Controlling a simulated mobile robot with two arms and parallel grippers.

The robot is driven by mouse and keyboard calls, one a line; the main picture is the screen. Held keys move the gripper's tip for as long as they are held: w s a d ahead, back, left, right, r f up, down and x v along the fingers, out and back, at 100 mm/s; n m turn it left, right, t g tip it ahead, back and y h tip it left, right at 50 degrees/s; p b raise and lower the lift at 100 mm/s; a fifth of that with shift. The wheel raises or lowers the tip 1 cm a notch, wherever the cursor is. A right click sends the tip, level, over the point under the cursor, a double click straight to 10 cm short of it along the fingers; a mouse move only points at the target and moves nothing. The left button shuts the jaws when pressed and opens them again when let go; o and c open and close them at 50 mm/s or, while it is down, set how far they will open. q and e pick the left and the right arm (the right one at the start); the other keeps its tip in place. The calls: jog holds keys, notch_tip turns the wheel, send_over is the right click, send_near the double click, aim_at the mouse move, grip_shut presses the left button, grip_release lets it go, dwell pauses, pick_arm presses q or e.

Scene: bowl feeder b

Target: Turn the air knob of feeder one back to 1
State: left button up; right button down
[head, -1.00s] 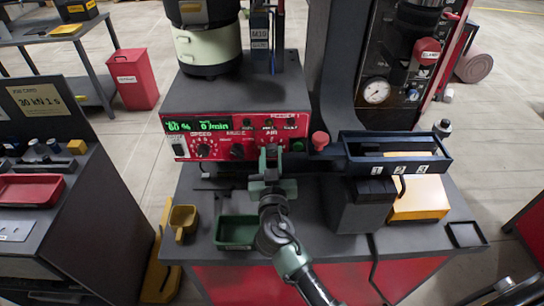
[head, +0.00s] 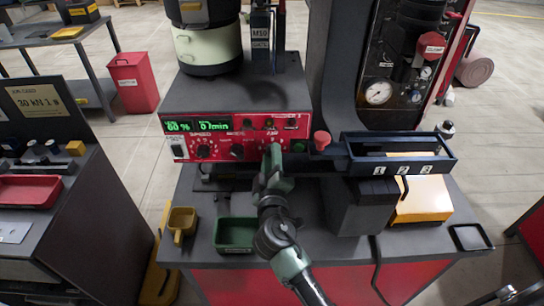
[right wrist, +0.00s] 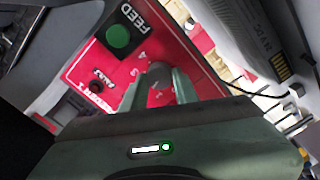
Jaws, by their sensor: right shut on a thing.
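The red control panel (head: 220,142) of the feeder faces me below the bowl (head: 207,45). My right gripper (head: 273,158) is at the right part of this panel, at the AIR label, and hides the air knob in the head view. In the right wrist view, the dark round air knob (right wrist: 159,74) is between the two green fingers of my right gripper (right wrist: 158,84), which is shut on it. Scale marks show on the red face around it, but I cannot read the knob's setting. My left gripper is not in view.
Two other black knobs (head: 203,151) sit left on the panel. A green FEED button (right wrist: 118,37) is close beside the fingers. A red mushroom button (head: 321,140) and a black three-slot tray (head: 400,155) stand to the right. A green tray (head: 236,233) lies in front.

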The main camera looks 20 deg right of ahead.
jog(key=n+p, duration=0.1)
jog(key=n, duration=0.5)
jog(key=shift+a+f, duration=0.1)
jog(key=shift+f, duration=0.05)
jog(key=shift+n, duration=0.3)
jog(key=c, duration=1.1)
grip_release()
jog(key=b+v, duration=0.1)
jog(key=v, duration=0.7)
jog(key=shift+b, duration=0.4)
